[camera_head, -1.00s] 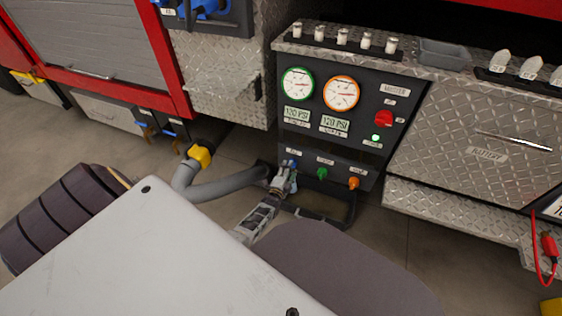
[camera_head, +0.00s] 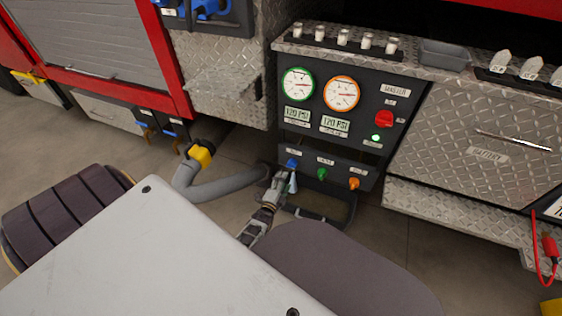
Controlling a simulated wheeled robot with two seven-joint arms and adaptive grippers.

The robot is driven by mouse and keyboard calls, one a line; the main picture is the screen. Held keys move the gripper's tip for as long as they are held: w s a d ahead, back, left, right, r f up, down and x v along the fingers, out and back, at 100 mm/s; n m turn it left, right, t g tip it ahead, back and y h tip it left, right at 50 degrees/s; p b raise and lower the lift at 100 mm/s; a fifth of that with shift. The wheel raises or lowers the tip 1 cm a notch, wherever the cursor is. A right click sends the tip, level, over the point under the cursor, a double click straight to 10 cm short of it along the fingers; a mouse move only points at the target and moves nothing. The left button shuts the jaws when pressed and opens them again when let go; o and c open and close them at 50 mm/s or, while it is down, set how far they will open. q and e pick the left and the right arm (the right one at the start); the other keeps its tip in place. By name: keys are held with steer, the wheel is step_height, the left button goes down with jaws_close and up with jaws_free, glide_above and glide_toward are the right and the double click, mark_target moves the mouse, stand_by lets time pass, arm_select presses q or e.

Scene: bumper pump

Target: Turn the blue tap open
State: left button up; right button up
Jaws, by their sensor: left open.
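The blue tap (camera_head: 292,163) sits at the left of a row of taps low on the dark pump panel (camera_head: 356,124), under a small label. My left gripper (camera_head: 286,180) is open just below the blue tap. Its fingers look apart from the tap, though the small gap is hard to judge. A green tap (camera_head: 321,174) and an orange tap (camera_head: 354,184) stand to the right in the same row. My right gripper is not in view.
A grey hose (camera_head: 225,186) with a yellow coupling (camera_head: 201,154) runs to the panel's left side. A dark tubular bar (camera_head: 345,212) juts out below the panel. Gauges, a red knob (camera_head: 383,117) and a lit green light (camera_head: 376,138) are above the taps.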

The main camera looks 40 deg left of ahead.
arm_select(q)
steer(key=shift+v, duration=1.05)
steer(key=shift+s+f, duration=0.1)
